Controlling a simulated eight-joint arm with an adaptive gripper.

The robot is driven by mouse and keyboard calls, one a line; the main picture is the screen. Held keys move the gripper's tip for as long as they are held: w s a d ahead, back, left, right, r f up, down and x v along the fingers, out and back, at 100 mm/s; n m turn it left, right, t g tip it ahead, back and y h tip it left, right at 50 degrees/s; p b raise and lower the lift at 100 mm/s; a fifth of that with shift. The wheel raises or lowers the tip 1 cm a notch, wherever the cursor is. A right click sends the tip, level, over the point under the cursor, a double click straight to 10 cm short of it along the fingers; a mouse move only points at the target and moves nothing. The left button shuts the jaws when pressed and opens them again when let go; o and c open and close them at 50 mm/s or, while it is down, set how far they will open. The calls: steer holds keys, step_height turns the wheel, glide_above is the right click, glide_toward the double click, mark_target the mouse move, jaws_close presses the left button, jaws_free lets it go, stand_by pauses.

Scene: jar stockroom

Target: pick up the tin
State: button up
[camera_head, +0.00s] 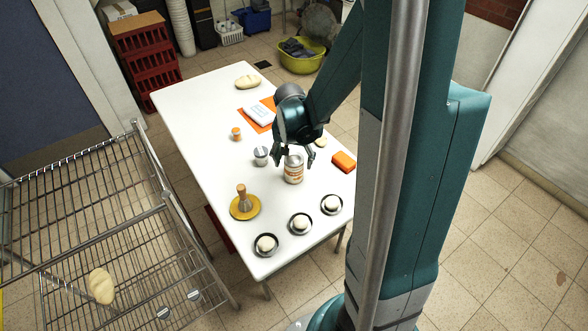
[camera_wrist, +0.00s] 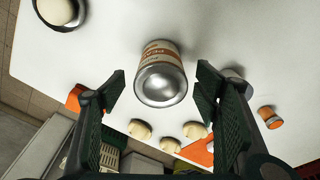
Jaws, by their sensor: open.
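The tin (camera_head: 294,172) stands upright on the white table (camera_head: 205,110). It has a silver metal end and a cream and orange label with lettering, and it shows in the wrist view (camera_wrist: 160,80) with its round metal end toward the camera. My gripper (camera_head: 295,158) is at the tin's upper part, pointing down over the table. In the wrist view the gripper (camera_wrist: 160,90) is open, with one dark finger on each side of the tin and a visible gap to both. The gripper partly hides the tin's top in the head view.
A metal cup (camera_head: 261,156) stands just left of the tin, and an orange block (camera_head: 344,162) lies to its right. A yellow disc with a wooden-handled tool (camera_head: 242,200) and several dough-filled dishes (camera_head: 300,224) are nearer. A wire rack (camera_head: 110,220) stands left of the table.

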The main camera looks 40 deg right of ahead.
steer(key=shift+w+d+f, duration=0.1)
steer(key=shift+w+f, duration=0.05)
steer(key=shift+f, duration=0.9)
steer(key=shift+f+b, duration=0.1)
steer(key=shift+b, duration=0.2)
steer(key=shift+w+d+f+b, duration=0.15)
steer(key=shift+f+b, duration=0.15)
steer(key=shift+f, duration=0.5)
steer(key=shift+w+d+f+b, duration=0.15)
steer(key=shift+f+b, duration=0.1)
steer(key=shift+f, duration=0.6)
steer(key=shift+w+d+f+b, duration=0.15)
steer(key=shift+f+b, duration=0.15)
steer(key=shift+f, duration=0.5)
steer(key=shift+s, duration=0.1)
steer(key=c, duration=1.3)
steer(key=shift+o, duration=0.2)
steer(key=shift+r, duration=0.15)
steer(key=shift+r+p, duration=1.4)
steer(key=shift+r, duration=3.5)
